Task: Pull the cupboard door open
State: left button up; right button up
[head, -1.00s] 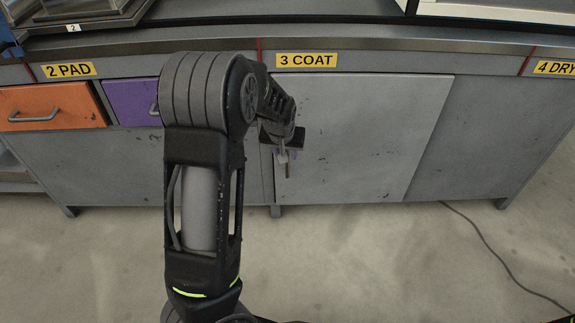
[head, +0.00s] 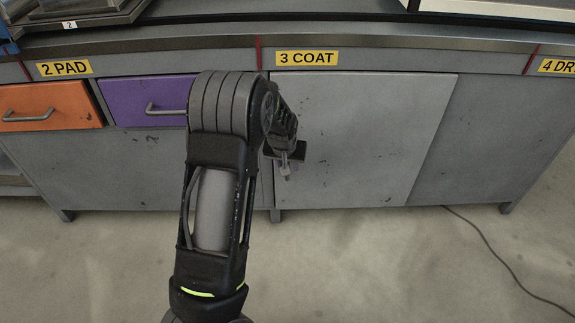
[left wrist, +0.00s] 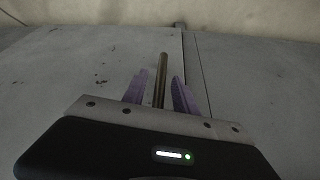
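The cupboard door (head: 365,130) is a flat grey panel below the "3 COAT" label. It looks shut, flush with the cabinet front. My left gripper (head: 287,170) is low at the door's left edge, partly hidden by its own wrist. In the left wrist view, the purple fingers of my left gripper (left wrist: 160,92) stand apart, one on each side of a brownish bar handle (left wrist: 160,75). Narrow gaps show between the bar and the fingers. A seam in the cabinet front runs just right of the handle in that view. My right gripper is not in view.
A purple drawer (head: 140,98) and an orange drawer (head: 45,106) are shut at the left. The counter edge (head: 200,40) runs above the door. The floor (head: 370,260) in front is clear except for a cable (head: 490,255) at the right.

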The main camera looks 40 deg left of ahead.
pick_arm(q)
grip_shut()
dwell(1.4)
